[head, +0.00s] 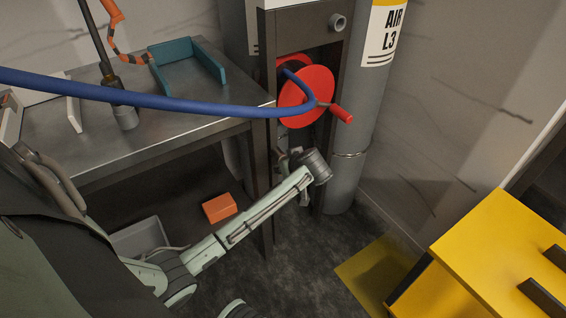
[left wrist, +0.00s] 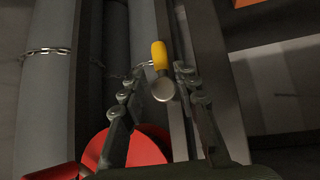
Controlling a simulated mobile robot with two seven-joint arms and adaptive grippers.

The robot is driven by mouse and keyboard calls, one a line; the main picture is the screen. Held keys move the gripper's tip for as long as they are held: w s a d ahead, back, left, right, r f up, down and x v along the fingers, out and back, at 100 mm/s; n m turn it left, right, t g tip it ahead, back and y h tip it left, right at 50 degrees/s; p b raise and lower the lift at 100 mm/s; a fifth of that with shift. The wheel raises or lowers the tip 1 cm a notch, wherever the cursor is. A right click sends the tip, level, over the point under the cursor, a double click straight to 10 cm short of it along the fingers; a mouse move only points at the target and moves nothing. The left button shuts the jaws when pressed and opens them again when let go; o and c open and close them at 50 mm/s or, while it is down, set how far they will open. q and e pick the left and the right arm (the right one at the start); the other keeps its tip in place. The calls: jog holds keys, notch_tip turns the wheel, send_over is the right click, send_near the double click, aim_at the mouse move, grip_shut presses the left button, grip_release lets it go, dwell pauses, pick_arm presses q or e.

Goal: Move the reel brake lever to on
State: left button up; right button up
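The reel brake lever (left wrist: 160,55), a yellow handle with a grey round end, shows in the left wrist view. My left gripper (left wrist: 159,72) is open, with one finger on each side of the lever; gaps show between the fingers and the handle. In the head view my left arm reaches to the post below the red hose reel (head: 304,95), and its wrist hides the lever there. Part of the reel also shows in the left wrist view (left wrist: 142,148). My right gripper is not in view.
A blue hose (head: 150,99) runs from the reel across the metal bench (head: 170,130). The reel's red crank handle (head: 341,113) sticks out above my wrist. A grey cylinder (head: 372,100) stands chained to the right. A yellow cabinet (head: 500,250) is at lower right.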

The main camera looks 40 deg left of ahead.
pick_arm(q)
jog(key=shift+x, duration=2.8)
grip_shut()
